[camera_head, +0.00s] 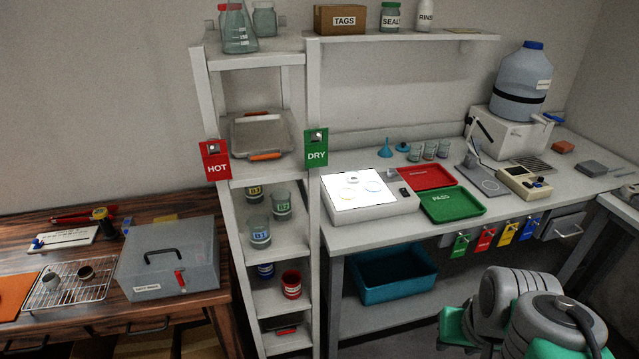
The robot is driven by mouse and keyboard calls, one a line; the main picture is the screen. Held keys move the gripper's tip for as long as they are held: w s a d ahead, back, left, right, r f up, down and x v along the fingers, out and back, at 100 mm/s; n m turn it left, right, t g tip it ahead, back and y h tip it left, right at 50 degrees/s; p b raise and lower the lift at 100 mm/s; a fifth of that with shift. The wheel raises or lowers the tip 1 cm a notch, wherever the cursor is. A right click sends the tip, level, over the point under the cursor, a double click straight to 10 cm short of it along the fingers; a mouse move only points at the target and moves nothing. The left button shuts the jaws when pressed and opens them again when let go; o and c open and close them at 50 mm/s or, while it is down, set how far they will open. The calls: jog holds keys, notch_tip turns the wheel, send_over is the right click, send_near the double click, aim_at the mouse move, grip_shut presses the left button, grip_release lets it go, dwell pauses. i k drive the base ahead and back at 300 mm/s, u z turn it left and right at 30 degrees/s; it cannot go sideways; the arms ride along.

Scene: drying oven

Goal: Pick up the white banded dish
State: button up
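Several small round dishes rest on a brightly lit white panel (344,203) on the right-hand bench. One dish with a bluish rim (373,187) is at the panel's right, and a paler dish (347,193) is at its middle. A smaller round piece (352,178) is near the back edge. The glare washes out the bands, so I cannot tell which one is the white banded dish. My arm shows at the lower right, well apart from the panel.
A red tray (432,177) and a green tray (453,204) lie right of the panel. A white shelf post (314,200) stands at its left. Funnels and small beakers (430,150) stand behind. A teal bin (393,279) sits below the bench.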

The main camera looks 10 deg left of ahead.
aim_at(351, 177)
jog(key=u, duration=1.05)
jog(key=i, duration=1)
